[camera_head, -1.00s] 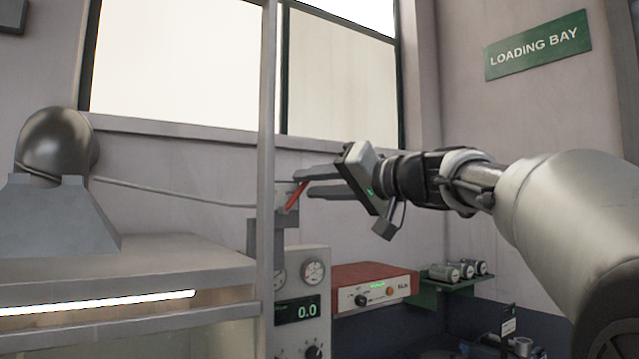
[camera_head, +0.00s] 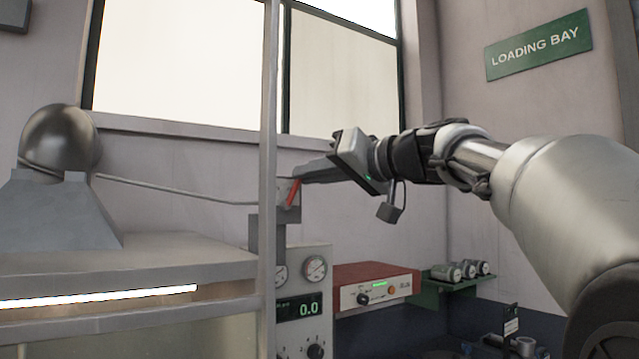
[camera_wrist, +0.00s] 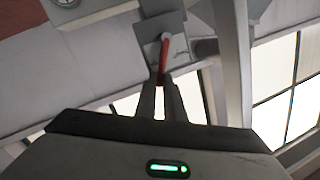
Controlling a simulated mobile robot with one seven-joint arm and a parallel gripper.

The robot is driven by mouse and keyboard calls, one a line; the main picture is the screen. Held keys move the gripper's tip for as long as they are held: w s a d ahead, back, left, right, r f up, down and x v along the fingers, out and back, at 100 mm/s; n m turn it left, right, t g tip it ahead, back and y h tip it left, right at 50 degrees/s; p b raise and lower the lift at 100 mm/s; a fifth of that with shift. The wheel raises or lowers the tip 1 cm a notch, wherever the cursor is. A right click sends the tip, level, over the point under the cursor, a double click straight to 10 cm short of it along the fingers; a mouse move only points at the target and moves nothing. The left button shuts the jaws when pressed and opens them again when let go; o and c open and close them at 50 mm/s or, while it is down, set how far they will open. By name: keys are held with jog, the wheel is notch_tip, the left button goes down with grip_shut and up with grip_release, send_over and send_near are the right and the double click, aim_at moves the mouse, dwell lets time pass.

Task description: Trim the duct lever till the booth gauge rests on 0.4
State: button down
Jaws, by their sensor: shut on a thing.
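The red duct lever (camera_head: 293,193) sits on a small grey bracket beside the upright post, and it also shows in the wrist view (camera_wrist: 164,55). My gripper (camera_head: 300,176) reaches it from the right. In the wrist view my two fingers (camera_wrist: 160,84) are close together on the lever's end, shut on it. The booth gauge (camera_head: 300,308) is a dark display with green digits reading 0.0 on the grey panel below. A round dial (camera_head: 315,267) sits above the digits.
The upright post (camera_head: 269,120) stands just left of the lever. A rod (camera_head: 170,190) runs left to the metal duct (camera_head: 62,140) over the hood. A red box (camera_head: 375,285) and a green shelf (camera_head: 452,281) with several cans stand right of the gauge.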

jog(key=shift+s+a+r+n+h+b, duration=0.2)
jog(key=shift+s+a+n+h+b, duration=0.15)
jog(key=shift+n, duration=0.45)
jog(key=shift+s+a+r+n+h+b, duration=0.2)
jog(key=shift+a+n, duration=0.25)
jog(key=shift+n, duration=0.35)
jog(key=c, duration=1.8)
grip_release()
jog(key=shift+c, duration=0.2)
jog(key=shift+s, duration=0.1)
jog(key=b+v, duration=0.2)
jog(key=v, duration=1.5)
jog(key=shift+d+r, duration=0.2)
